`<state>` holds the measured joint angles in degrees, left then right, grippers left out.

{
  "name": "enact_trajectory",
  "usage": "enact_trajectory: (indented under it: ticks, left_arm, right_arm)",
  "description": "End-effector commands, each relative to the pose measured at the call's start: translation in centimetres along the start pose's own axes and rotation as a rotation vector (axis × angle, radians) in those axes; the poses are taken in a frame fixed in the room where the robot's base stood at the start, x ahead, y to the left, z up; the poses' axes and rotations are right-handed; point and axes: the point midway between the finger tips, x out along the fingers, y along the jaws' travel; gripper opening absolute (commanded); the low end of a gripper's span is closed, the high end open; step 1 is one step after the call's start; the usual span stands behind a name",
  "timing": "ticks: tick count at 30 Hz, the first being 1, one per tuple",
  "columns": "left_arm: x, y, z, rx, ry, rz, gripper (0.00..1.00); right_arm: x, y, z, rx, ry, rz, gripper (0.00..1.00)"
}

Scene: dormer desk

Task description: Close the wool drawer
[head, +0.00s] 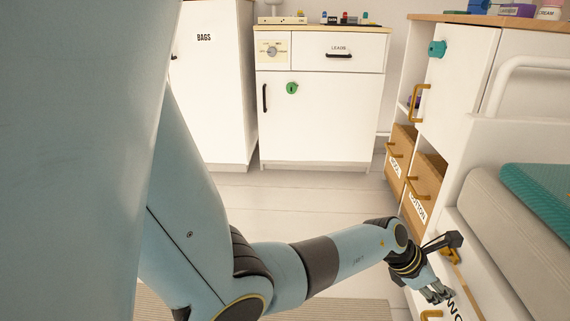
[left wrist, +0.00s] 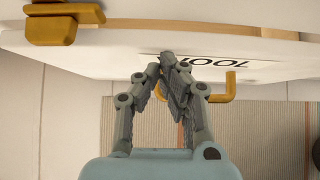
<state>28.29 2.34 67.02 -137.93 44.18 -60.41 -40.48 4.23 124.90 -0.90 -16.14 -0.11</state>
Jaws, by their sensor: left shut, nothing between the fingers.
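The wool drawer's white front (left wrist: 120,68) runs across the top of the left wrist view, with its black WOOL label partly covered by my fingers and a gold handle (left wrist: 232,88) beside them. In the head view the drawer front (head: 474,312) is at the lower right, its label cut by the frame and my gripper. My left gripper (head: 440,294) is shut and empty, its fingertips (left wrist: 170,62) at the label. I cannot tell whether they touch the front, nor how far the drawer stands open. My right gripper is not in view.
Another gold handle (head: 452,256) is close to my left wrist. Cardboard-coloured drawers (head: 425,184) and a white door with a teal lock (head: 437,48) stand behind. A grey cushion (head: 500,212) lies at right. Floor (head: 290,200) is clear toward the back cabinet (head: 330,125).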

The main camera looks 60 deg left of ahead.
Motion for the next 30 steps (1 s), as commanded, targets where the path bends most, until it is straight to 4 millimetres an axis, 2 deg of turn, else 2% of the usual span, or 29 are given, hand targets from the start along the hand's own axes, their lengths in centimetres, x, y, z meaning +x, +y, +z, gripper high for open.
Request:
enact_trajectory:
  ticks: [3,9,30]
  left_arm:
    - [1.1,0.0,1.0,0.0,0.0,-0.001,0.0]
    - [2.0,0.0,1.9,0.001,0.001,0.001,0.0]
    - [2.1,0.3,2.8,0.002,-0.011,0.007,0.0]
  right_arm:
    - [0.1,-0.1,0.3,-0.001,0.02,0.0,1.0]
    - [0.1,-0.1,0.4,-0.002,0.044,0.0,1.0]
    - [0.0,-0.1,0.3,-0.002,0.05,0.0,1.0]
